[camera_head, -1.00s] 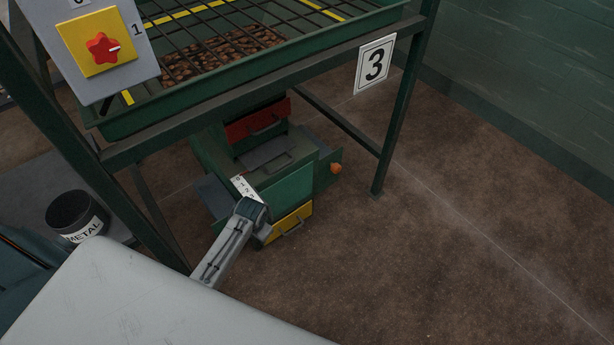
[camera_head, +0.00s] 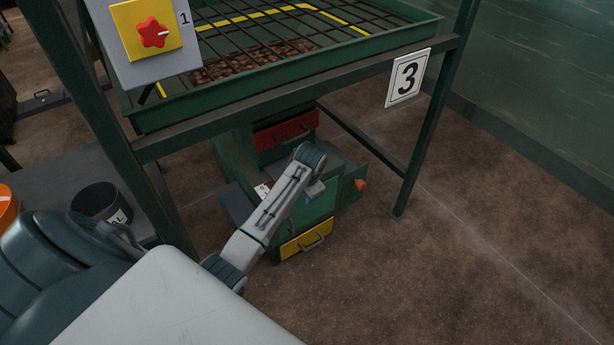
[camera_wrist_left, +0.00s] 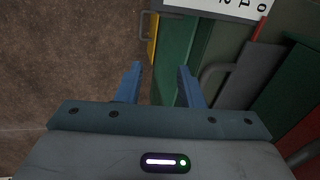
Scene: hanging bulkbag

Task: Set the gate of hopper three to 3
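Hopper three is the green framed bin (camera_head: 290,95) with a number 3 sign (camera_head: 408,77). Under it is a green gate box (camera_head: 318,207) with a red panel (camera_head: 285,133) above and a yellow panel (camera_head: 306,246) below. A white number scale (camera_head: 262,190) is mostly hidden by my left arm; it shows in the left wrist view (camera_wrist_left: 240,8) with 0 and 1 readable, beside a red mark (camera_wrist_left: 258,30). A grey bent handle (camera_wrist_left: 214,76) is right of my fingers. My left gripper (camera_wrist_left: 160,80) is open and empty, beside the box. My right gripper is out of view.
A control box with a red star knob (camera_head: 153,32) hangs at upper left. A dark bucket (camera_head: 98,200) stands at left. The frame leg (camera_head: 425,140) stands right of the box, and an orange knob (camera_head: 360,184) sticks out there. The floor at right is clear.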

